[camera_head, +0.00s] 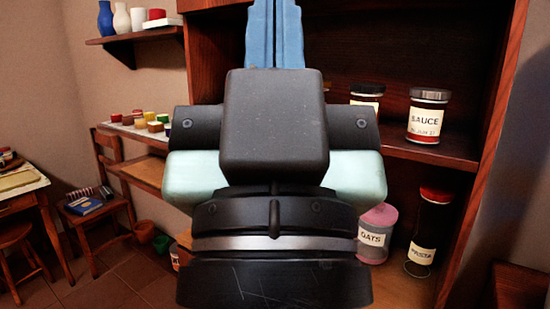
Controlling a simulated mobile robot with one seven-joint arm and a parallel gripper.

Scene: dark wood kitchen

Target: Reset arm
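My arm fills the middle of the view, with black, pale mint and blue parts reaching from the bottom edge up past the top edge. No gripper fingertips can be made out, so I cannot see whether my gripper holds anything. My arm hides the middle of the dark wood shelf unit (461,153) and part of the wall behind it.
A sauce jar (426,118) and another jar (367,96) stand on a shelf. An oats canister (376,236) and a pasta jar (430,232) stand below. At left are a wall shelf (120,38), a stool (17,237) and a chair seat with books (90,206).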

